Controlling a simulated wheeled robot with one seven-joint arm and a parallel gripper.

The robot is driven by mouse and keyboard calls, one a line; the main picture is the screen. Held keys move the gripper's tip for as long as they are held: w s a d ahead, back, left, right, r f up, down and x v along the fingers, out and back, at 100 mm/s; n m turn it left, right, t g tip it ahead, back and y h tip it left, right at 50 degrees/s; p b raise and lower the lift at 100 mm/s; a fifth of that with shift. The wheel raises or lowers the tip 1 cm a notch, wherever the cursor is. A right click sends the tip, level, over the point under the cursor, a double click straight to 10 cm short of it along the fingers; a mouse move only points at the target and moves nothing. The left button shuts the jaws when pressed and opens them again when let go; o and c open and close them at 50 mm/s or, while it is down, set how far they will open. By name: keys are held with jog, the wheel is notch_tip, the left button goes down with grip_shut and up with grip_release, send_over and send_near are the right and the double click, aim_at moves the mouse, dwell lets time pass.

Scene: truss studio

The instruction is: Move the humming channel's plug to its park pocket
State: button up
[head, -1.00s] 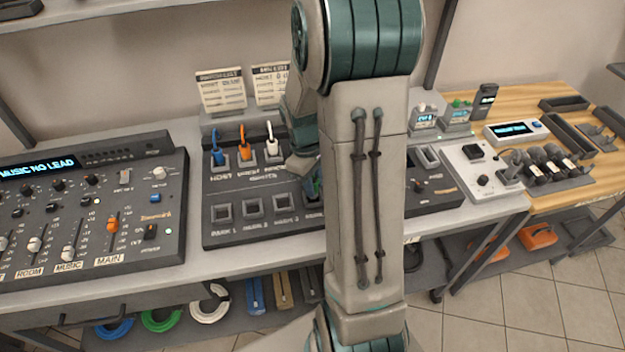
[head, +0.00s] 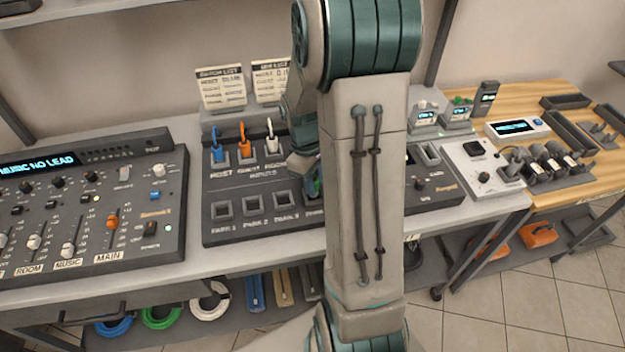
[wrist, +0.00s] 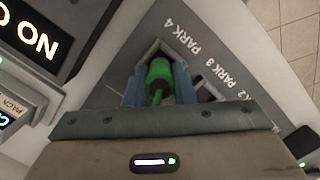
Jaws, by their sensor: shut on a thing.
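The green plug (wrist: 159,74) is between the two blue fingers of my gripper (wrist: 158,86) in the wrist view, and the gripper is shut on it. The plug lines up with the square pocket marked PARK 4 (wrist: 150,50); how deep it sits in it I cannot tell. In the head view my arm hides most of the gripper and that pocket. A blue plug (head: 217,152), an orange plug (head: 243,140) and a white plug (head: 271,143) stand in the back row of the patch panel (head: 235,187). PARK 1 (head: 223,209), PARK 2 (head: 253,204) and PARK 3 (head: 283,200) look empty.
The mixer (head: 95,200) at left has a screen reading MUSIC NO LEAD. Two list cards (head: 221,88) stand behind the panel. A light grey unit (head: 480,168) and several dark cylinders on a stand (head: 552,165) are at right.

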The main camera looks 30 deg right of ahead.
jog(key=shift+f+b, duration=0.45)
jog(key=shift+f, duration=0.2)
dwell(0.5)
jog(key=o, duration=0.7)
jog(key=shift+r, duration=0.1)
jog(key=r+p, duration=0.3)
jog(key=w+r+p, duration=0.1)
jog(key=r+p, duration=0.1)
jog(key=r, duration=0.2)
jog(key=r+p, duration=0.3)
jog(key=shift+w+a+r+p, duration=0.2)
jog(key=shift+a+r+p, duration=0.15)
jog(key=shift+a, duration=0.05)
